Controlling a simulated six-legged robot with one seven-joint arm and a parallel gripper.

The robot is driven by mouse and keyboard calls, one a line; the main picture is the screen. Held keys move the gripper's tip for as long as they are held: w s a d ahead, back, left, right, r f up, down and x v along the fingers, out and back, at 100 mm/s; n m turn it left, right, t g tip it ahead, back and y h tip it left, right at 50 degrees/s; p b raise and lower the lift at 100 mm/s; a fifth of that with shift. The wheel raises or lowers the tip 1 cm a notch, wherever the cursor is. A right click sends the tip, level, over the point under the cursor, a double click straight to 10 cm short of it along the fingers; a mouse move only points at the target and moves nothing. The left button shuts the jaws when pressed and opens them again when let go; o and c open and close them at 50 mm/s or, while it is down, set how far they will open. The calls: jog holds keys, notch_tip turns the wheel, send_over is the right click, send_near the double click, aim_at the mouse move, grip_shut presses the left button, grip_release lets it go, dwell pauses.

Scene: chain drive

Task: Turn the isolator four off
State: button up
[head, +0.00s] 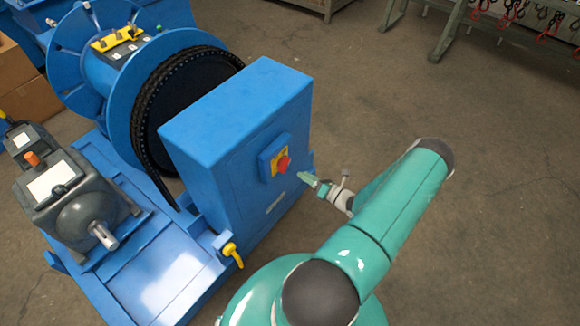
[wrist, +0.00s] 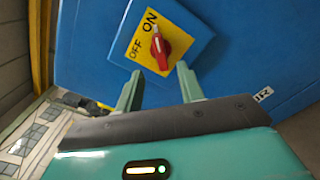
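The isolator is a red rotary knob (head: 283,163) on a yellow plate, mounted on the side of a blue cabinet. In the wrist view the red knob (wrist: 160,48) sits on the yellow plate (wrist: 137,45) marked OFF and ON, and its white mark points toward ON. The picture is tilted, with OFF to the left of ON. My gripper (wrist: 159,71) is open and empty, its fingers just short of the knob and on either side of its lower end. In the head view my gripper (head: 314,182) is right of the knob, apart from it.
The blue cabinet (head: 235,120) stands beside a large blue drum (head: 105,60) with a chain around its wheel. A grey gearbox (head: 70,190) sits on the blue base. A yellow handle (head: 232,253) sticks out at the cabinet's foot. Open floor lies to the right.

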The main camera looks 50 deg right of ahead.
aim_at(284, 165)
jog(key=w, duration=0.8)
jog(key=shift+a, duration=0.35)
grip_shut()
